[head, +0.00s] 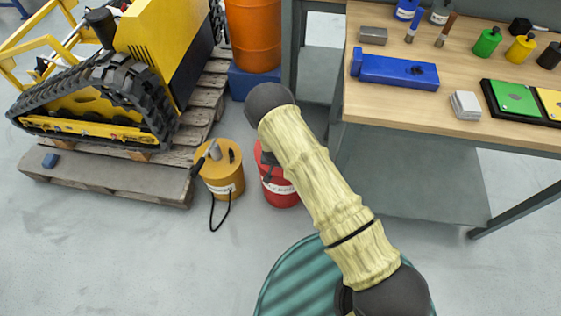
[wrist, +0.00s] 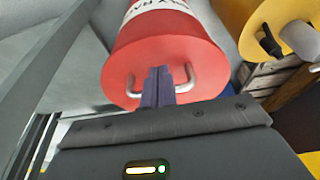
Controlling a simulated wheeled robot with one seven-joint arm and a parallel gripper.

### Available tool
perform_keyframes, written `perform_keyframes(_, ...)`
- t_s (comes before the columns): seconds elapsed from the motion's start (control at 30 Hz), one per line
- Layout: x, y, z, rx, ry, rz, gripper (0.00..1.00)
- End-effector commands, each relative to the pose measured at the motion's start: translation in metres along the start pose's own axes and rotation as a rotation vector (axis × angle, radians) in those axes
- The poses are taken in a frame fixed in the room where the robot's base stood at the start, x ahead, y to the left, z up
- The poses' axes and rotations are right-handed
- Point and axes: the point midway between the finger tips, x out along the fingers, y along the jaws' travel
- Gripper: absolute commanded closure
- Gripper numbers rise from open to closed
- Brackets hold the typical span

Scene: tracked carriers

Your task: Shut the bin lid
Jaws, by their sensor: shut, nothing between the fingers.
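A red bin with a white label band (head: 284,190) stands on the floor in the head view, partly hidden by my arm. In the wrist view its red top (wrist: 118,68), with a bent metal handle (wrist: 187,78), fills the upper middle, and part of the label shows above. My gripper (wrist: 158,70) is shut and empty, its dark fingers in front of the red top beside the handle. I cannot tell whether the fingers touch it, or whether the lid is fully down. In the head view the gripper is mostly hidden behind my arm.
A yellow-orange bin (head: 222,180) with a hanging black loop stands just left of the red one. A wooden pallet (head: 110,183) with a yellow tracked machine (head: 150,60) is further left. A workbench (head: 400,107) stands at right.

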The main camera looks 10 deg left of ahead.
Motion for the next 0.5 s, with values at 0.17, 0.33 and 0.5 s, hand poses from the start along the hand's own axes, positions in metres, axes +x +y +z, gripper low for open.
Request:
perform_keyframes(0.17, -0.0002, -0.0006, 0.0003, -0.001, 0.000, 0.000, 1.00)
perform_keyframes(0.33, -0.0006, -0.0008, 0.0002, -0.001, 0.000, 0.000, 1.00)
perform_keyframes(0.5, -0.0087, -0.0005, -0.0019, 0.000, 0.000, -0.001, 1.00)
